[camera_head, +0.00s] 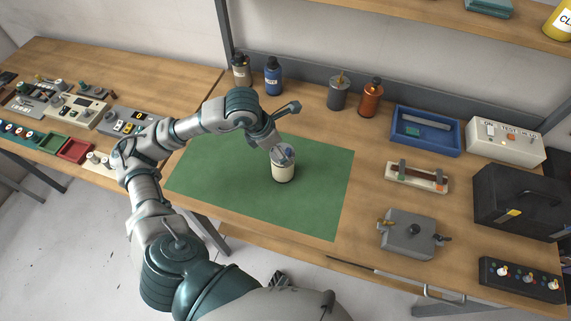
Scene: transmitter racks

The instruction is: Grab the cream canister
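The cream canister (283,173) stands upright on the green mat (325,198), near the mat's middle. Its pale side faces me, with a dark line at the base. My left gripper (282,152) comes down from the upper left and is right at the canister's top, overlapping it in the picture. The fingers and the canister's top blend together, so I cannot tell whether they are closed or touching it. My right gripper is not in view.
Several bottles, among them a blue one (273,77) and an orange one (370,97), line the bench's back. A blue tray (425,148), a white switch box (504,142) and a black case (520,202) are to the right. The mat around the canister is clear.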

